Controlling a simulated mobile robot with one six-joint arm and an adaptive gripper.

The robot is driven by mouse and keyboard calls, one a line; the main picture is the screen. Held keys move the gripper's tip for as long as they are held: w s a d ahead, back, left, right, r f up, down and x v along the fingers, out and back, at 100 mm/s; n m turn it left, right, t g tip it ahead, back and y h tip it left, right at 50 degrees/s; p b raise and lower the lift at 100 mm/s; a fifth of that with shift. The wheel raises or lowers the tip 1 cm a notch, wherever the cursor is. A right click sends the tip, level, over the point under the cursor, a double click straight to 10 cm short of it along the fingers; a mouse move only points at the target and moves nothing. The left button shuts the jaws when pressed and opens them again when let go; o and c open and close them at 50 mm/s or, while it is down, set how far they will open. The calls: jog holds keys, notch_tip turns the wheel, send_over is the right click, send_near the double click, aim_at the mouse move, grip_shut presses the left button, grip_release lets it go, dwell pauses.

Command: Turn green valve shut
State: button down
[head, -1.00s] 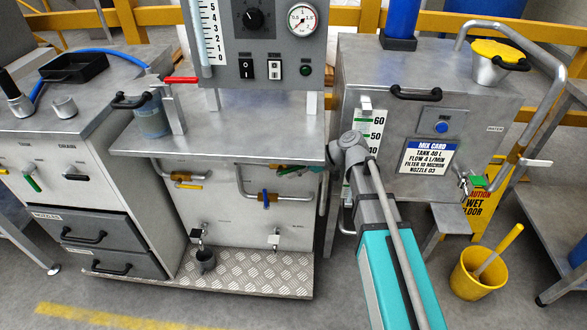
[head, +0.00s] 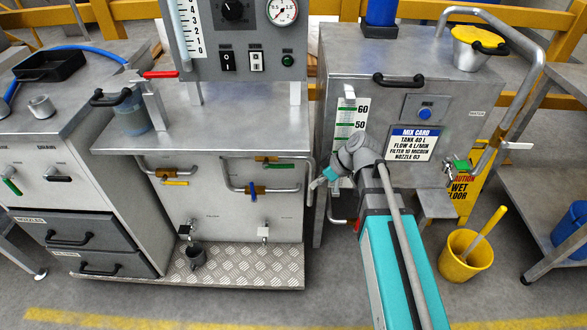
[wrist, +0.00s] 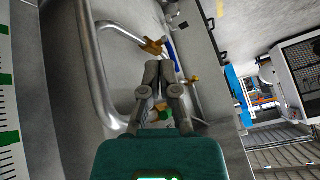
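A green valve handle (head: 279,165) sits on a brass valve on the pipe under the middle bench top, at the right of the front panel. It lies roughly level, along the pipe. My gripper (head: 318,182) is to the right of this handle, near the panel's right edge, with a visible gap between them. In the wrist view my gripper (wrist: 160,64) has its fingertips close together, apparently shut, with nothing seen between them. A brass fitting (wrist: 153,47) on a bent pipe shows just beyond the tips. A small green patch behind the fingers is mostly hidden.
A blue-handled valve (head: 253,194) hangs crosswise on the pipe below, and a yellow-handled valve (head: 174,183) is at the left. Another green handle is on the right tank's tap (head: 461,165), and one on the left cabinet (head: 12,187). The tank (head: 328,90) stands close beside my arm.

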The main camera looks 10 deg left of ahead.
jog(key=s+d+f+m+h, duration=0.2)
jog(key=s+d+m+h, duration=0.1)
jog(key=d+m, duration=0.4)
jog(key=s+d+f+m+h, duration=0.1)
jog(key=s+d+m+h, duration=0.2)
jog(key=d, duration=1)
jog(key=m+h, duration=0.1)
jog(key=m, duration=0.2)
jog(key=shift+s+f+m+h, duration=0.3)
jog(key=shift+s+f+m, duration=0.1)
jog(key=shift+a, duration=0.15)
